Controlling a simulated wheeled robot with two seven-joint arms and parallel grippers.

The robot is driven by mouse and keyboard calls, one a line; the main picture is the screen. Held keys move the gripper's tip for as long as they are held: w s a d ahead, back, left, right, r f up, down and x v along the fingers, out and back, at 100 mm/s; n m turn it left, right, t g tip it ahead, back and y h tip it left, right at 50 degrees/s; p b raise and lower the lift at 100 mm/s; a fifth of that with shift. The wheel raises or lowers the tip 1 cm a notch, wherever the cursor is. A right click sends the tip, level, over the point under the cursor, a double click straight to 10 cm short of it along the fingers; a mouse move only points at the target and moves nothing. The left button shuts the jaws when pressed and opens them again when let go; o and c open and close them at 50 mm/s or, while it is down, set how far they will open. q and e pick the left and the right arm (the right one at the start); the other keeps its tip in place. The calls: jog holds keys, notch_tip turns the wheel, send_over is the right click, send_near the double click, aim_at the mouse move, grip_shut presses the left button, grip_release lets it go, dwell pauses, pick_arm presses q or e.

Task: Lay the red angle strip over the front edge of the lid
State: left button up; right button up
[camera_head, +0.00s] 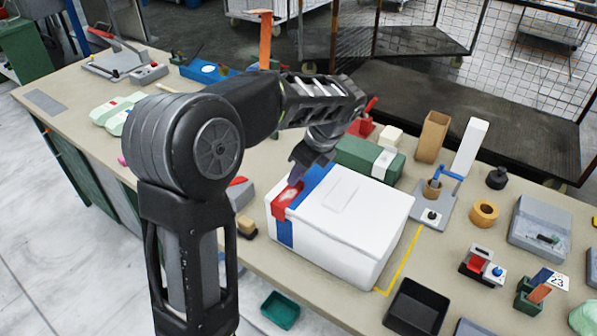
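A white foam box with a lid (345,207) stands on the table right of centre. A blue band (317,183) runs over the lid near its left end and down the side facing me. The red angle strip (281,204), with a white patch, is at the lid's upper left edge, partly on top and partly down the side. My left gripper (299,176) points down right at the strip's upper end. Its fingertips are small and dark, so I cannot tell whether they grip the strip or only touch it. My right gripper is out of view.
A green box with a white band (368,159) stands close behind the foam box. A black tray (416,308) and a yellow line (402,262) lie to its right. A green bin (280,310) is below the table edge. Several small tools and blocks fill the table's right side.

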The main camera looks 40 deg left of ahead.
pick_arm(q)
jog(key=shift+o, duration=0.6)
jog(key=shift+d+r, duration=0.2)
jog(key=shift+r, duration=0.3)
jog(key=v, duration=0.6)
jog(key=shift+d+r, duration=0.2)
jog(key=shift+r, duration=0.1)
